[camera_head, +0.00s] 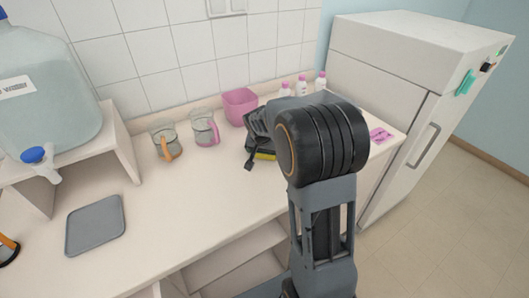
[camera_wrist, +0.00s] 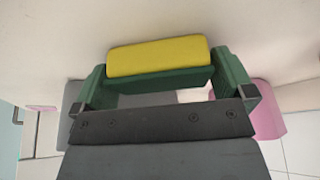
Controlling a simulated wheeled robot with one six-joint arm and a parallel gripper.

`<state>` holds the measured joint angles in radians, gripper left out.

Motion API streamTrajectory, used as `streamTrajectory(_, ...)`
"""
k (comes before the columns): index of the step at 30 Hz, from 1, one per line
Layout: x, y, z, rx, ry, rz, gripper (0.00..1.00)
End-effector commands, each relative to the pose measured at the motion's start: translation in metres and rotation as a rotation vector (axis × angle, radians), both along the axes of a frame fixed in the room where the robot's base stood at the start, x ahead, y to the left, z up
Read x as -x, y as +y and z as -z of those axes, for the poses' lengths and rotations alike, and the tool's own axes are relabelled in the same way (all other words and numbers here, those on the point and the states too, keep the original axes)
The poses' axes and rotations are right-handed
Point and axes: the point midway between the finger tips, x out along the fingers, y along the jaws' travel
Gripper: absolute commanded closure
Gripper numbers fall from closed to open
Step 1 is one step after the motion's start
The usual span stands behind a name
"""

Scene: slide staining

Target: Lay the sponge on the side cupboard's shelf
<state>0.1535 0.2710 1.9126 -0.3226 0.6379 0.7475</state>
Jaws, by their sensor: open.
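In the wrist view my gripper (camera_wrist: 160,78) is open, with one finger near each end of the sponge. I cannot tell whether the fingers touch it. A tall white cupboard (camera_head: 405,100) stands at the right with its door shut. Open shelving (camera_head: 235,265) shows below the counter's front edge, partly hidden by my arm. I cannot tell which of these is the side cupboard.
A pink tub (camera_head: 239,104) and two glass jugs, one orange-handled (camera_head: 164,138) and one pink-handled (camera_head: 205,128), stand left of my gripper. Small bottles (camera_head: 302,86) stand at the back. A grey tray (camera_head: 95,225) lies at left below a large water container (camera_head: 45,95).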

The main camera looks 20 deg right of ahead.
Motion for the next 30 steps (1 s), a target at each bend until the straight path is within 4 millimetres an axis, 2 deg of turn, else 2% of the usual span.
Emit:
streamTrajectory(3,0.0,0.0,0.0,0.0,0.0,0.0,0.0)
streamTrajectory(15,0.0,0.0,-0.001,0.0,0.0,0.0,0.36)
streamTrajectory(23,0.0,0.0,-0.004,0.001,-0.002,0.0,0.36)
streamTrajectory(26,-0.001,0.0,-0.011,0.001,-0.003,0.0,0.36)
streamTrajectory(30,-0.001,0.0,-0.03,0.001,-0.005,0.0,0.36)
